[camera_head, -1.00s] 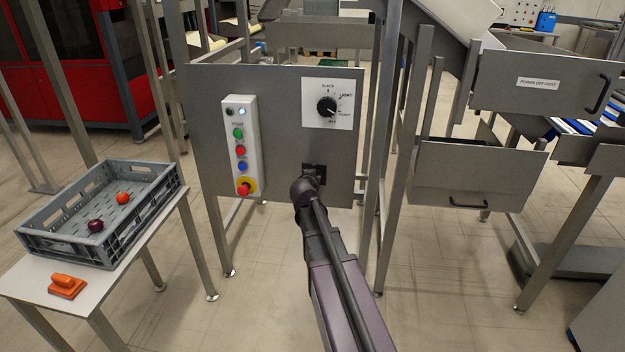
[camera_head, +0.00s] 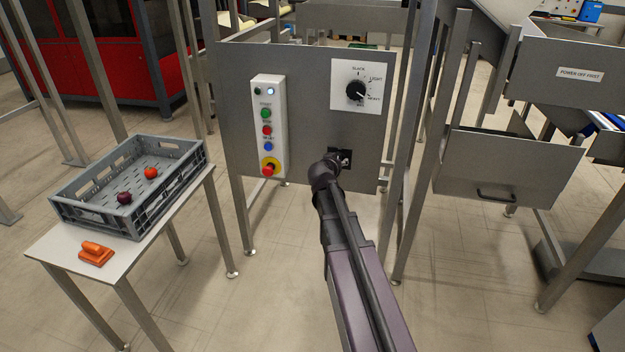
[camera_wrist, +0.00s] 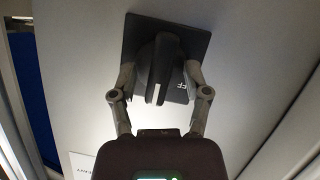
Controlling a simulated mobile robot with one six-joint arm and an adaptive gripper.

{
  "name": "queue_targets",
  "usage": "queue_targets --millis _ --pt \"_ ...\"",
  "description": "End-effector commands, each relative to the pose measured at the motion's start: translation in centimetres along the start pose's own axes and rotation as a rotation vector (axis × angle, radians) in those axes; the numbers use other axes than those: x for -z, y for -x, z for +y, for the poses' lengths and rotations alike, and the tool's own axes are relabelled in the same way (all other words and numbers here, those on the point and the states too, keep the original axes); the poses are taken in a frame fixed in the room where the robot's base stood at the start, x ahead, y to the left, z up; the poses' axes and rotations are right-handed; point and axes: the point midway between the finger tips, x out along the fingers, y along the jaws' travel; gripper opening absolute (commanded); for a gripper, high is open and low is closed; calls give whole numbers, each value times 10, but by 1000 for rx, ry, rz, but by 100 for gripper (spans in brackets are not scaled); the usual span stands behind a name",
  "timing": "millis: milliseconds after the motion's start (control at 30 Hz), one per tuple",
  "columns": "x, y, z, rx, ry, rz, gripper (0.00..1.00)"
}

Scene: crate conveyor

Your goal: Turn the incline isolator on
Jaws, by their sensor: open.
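The isolator is a black square plate with a rotary handle (camera_wrist: 158,68) in the wrist view, on the grey panel. White lettering ending in "FF" shows to the right of the handle; the rest is hidden. In the head view the isolator (camera_head: 346,153) sits low on the panel, partly covered by my arm. My gripper (camera_wrist: 160,80) is open, with one finger on each side of the handle. I cannot tell whether either finger touches it. In the head view my gripper (camera_head: 336,163) is at the isolator, mostly hidden by my wrist.
A dial (camera_head: 355,90) on a white plate is above the isolator. A white button box (camera_head: 282,128) is on the panel's left. A grey crate (camera_head: 82,222) with two round items stands on a side table (camera_head: 150,251) beside an orange object (camera_head: 96,254). Steel posts stand right.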

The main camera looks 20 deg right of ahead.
Motion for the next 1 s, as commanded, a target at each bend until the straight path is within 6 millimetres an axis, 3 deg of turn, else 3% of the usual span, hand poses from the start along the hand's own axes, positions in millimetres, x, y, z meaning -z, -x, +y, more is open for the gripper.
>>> queue_targets --millis 1000 --pt "-6 -3 -7 -416 1010 0 61"
